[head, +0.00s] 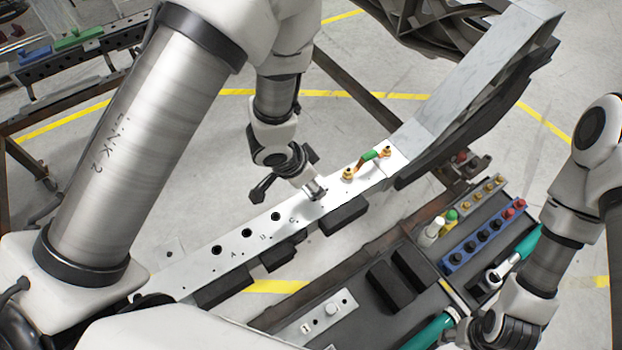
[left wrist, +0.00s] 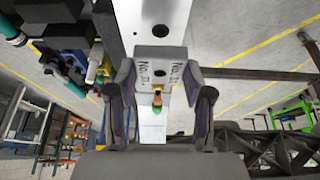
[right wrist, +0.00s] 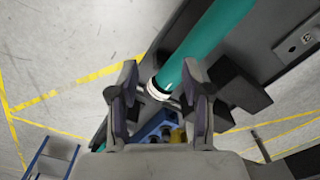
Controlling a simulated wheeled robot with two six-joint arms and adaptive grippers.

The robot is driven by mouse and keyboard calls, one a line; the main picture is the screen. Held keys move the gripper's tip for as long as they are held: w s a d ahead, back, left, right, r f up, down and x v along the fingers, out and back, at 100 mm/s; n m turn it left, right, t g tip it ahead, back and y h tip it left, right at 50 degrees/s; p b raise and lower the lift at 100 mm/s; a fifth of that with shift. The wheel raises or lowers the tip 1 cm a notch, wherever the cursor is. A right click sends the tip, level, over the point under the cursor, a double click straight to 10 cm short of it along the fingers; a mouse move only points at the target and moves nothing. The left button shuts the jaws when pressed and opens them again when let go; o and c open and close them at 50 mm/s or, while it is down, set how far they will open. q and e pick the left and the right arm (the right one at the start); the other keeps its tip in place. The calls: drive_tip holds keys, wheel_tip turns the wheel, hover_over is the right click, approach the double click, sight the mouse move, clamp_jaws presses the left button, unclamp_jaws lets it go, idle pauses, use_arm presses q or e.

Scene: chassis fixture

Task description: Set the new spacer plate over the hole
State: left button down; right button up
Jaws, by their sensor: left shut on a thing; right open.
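The long pale beam (head: 190,270) runs diagonally, with dark holes (head: 246,233) beside the letters A, B and C. My left gripper (head: 312,188) is over the beam, right of hole C. In the left wrist view its fingers (left wrist: 160,95) are shut on a small pale spacer plate (left wrist: 148,58) with "No. 21"-like lettering and a dark hole. The plate is over or on the beam; contact is unclear. A beam hole (left wrist: 160,31) shows beside it. My right gripper (head: 482,330) is open near a teal-handled tool, which also shows between its fingers (right wrist: 158,100).
A copper-ended green link (head: 368,157) stands on the beam right of my left gripper. The dark tray (head: 400,325) holds black blocks (head: 410,270), a pale plate (head: 318,318), a blue rack (head: 485,237), small bottles (head: 432,230) and teal tools (head: 430,332).

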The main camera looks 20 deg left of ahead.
use_arm(q)
drive_tip(key=shift+f+b, duration=1.25)
drive_tip(key=shift+f, duration=0.6)
drive_tip(key=shift+r+p, duration=0.1)
drive_tip(key=shift+p, duration=0.45)
drive_tip(key=shift+f, duration=0.45)
drive_tip(key=shift+c, duration=1.8)
unclamp_jaws()
